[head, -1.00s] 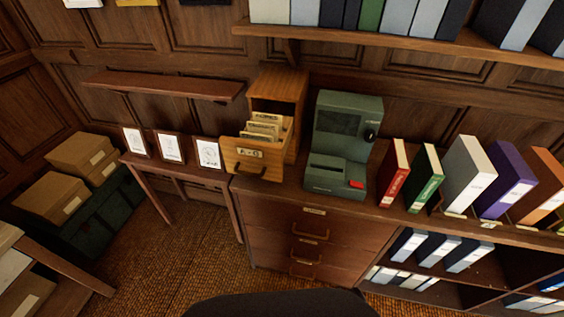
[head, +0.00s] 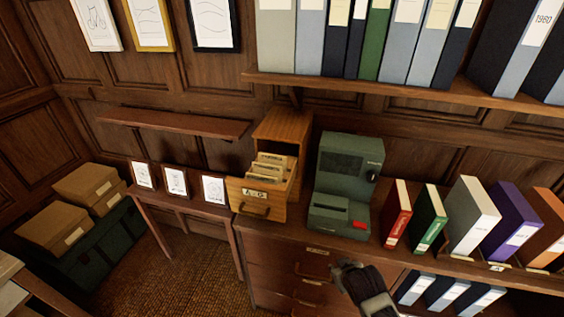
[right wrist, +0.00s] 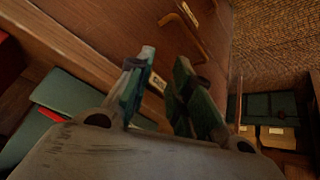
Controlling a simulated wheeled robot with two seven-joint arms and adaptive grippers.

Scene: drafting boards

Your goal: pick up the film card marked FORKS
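The wooden card drawer (head: 254,199) stands pulled open from its small cabinet in the head view, left of the green machine. Several tan cards (head: 270,168) stand upright in it with their tabs up. The tab lettering is too small to read surely, so I cannot tell which card is marked FORKS. My right gripper (head: 349,268) is at the lower middle, in front of the large drawer cabinet, below and to the right of the cards. In the right wrist view its two fingers (right wrist: 165,68) are apart with nothing between them. My left gripper is not in view.
The green machine (head: 342,185) with a red key stands right of the card drawer, then several binders (head: 468,215). A wall shelf (head: 175,123) hangs at the left above framed drawings (head: 176,182). A long shelf of binders (head: 400,91) overhangs the back.

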